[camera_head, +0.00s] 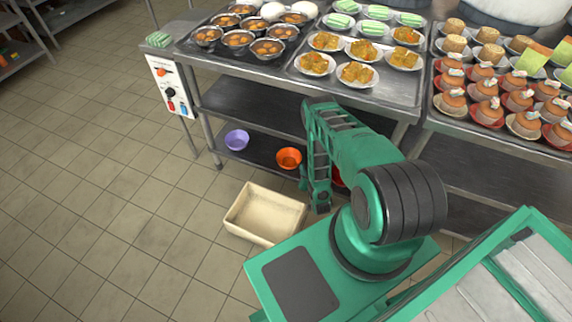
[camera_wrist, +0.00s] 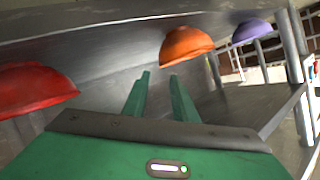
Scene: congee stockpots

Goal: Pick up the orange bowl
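The orange bowl (camera_head: 289,158) sits on the lower shelf of the steel table, between a purple bowl and my arm. In the wrist view the orange bowl (camera_wrist: 186,46) appears just beyond the fingertips and slightly to their right. My gripper (camera_wrist: 160,76) is open, with two green fingers apart and nothing between them. The fingers point towards the bowl without visibly touching it. In the head view my arm reaches down beside the shelf, and I cannot make out the fingers there.
A purple bowl (camera_head: 237,140) stands left of the orange one. A red bowl (camera_wrist: 34,88) is on the other side, mostly hidden by my arm in the head view. A cream bin (camera_head: 264,213) sits on the floor in front. The upper tabletop (camera_head: 285,72) holds many dishes.

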